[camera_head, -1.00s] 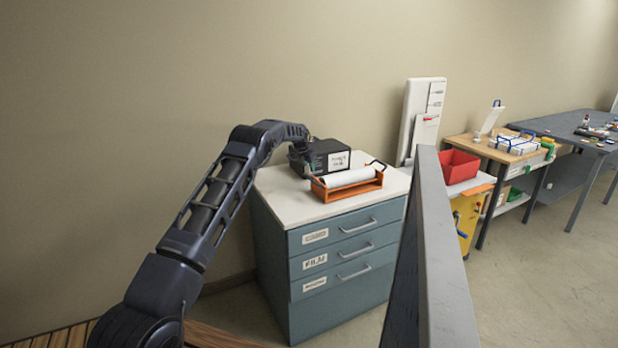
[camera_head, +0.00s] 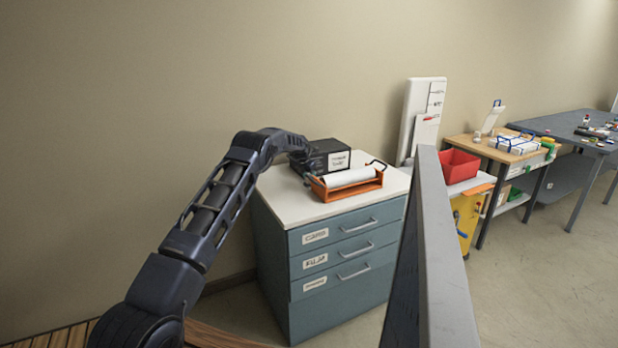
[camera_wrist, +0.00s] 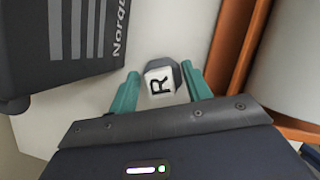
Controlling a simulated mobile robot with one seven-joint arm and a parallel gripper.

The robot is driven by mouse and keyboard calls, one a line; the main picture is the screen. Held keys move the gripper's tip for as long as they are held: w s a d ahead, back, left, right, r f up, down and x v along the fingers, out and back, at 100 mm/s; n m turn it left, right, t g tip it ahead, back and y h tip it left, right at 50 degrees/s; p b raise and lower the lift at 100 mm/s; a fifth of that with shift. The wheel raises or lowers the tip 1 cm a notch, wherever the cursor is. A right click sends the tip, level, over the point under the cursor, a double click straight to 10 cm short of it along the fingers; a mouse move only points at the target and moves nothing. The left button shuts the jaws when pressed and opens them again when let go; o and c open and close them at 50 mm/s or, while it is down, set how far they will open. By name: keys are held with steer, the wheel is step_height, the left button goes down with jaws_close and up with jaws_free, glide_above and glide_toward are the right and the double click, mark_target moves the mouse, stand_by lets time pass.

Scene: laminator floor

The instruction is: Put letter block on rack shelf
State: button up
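A small pale block with a black letter R (camera_wrist: 160,84) shows in the wrist view, above the white cabinet top (camera_wrist: 165,40). My gripper (camera_wrist: 160,68) has its teal fingers spread, one on each side of the block. A narrow gap shows at the left finger; at the right finger I cannot tell whether they touch. In the head view my gripper (camera_head: 308,178) is low over the cabinet, between the black box and the orange holder, and the block cannot be made out. No rack shelf can be identified for sure.
A black labelled box (camera_head: 325,155) and an orange holder with a white roll (camera_head: 345,184) stand close to my gripper. A grey upright panel (camera_head: 440,250) fills the middle foreground. A red bin (camera_head: 459,166) and benches (camera_head: 565,128) are to the right.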

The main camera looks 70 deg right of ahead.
steer(key=v, duration=1.2)
steer(key=shift+r, duration=0.15)
